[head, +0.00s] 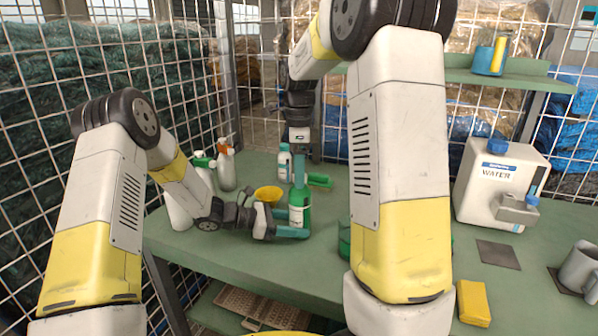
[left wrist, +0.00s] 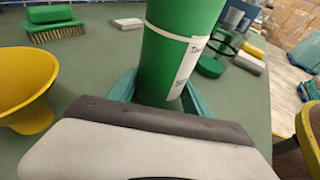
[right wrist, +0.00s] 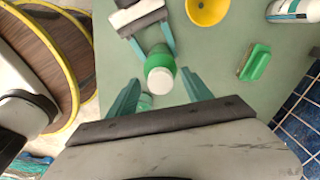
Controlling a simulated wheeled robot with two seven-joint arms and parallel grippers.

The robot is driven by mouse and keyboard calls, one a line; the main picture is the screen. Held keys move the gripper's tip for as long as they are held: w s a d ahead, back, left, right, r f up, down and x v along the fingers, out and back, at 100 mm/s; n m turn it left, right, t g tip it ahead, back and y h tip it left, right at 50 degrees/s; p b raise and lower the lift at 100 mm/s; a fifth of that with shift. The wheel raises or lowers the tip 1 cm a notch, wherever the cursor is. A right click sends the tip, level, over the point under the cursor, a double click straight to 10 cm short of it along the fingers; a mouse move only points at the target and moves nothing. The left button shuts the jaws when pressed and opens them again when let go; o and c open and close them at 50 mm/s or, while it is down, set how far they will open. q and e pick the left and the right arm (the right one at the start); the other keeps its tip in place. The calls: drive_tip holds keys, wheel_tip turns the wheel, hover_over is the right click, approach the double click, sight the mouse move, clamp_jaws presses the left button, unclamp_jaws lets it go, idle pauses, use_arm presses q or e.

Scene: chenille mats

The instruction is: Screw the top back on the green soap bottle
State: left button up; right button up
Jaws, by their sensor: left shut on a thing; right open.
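The green soap bottle (head: 301,197) stands upright on the green bench with a white label on its side. It also shows close up in the left wrist view (left wrist: 172,60). My left gripper (head: 290,223) is shut around its lower body from the left. My right gripper (head: 300,170) points down from above, open, its fingers over the bottle's top. In the right wrist view a round white top (right wrist: 160,82) shows on the bottle between the open fingers (right wrist: 157,90). I cannot tell whether this top is loose or screwed down.
A yellow funnel (head: 268,194) and a green brush (head: 321,180) lie near the bottle. Spray bottles (head: 226,168) stand at the back left, and a white bottle (head: 284,163) stands behind. A water container (head: 497,182) is on the right. My right arm hides part of the bench.

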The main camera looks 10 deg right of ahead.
drive_tip(key=n, duration=0.5)
drive_tip(key=shift+r, duration=0.15)
drive_tip(key=n, duration=1)
drive_tip(key=shift+s+d, duration=0.1)
drive_tip(key=n, duration=0.5)
drive_tip(key=shift+n, duration=0.3)
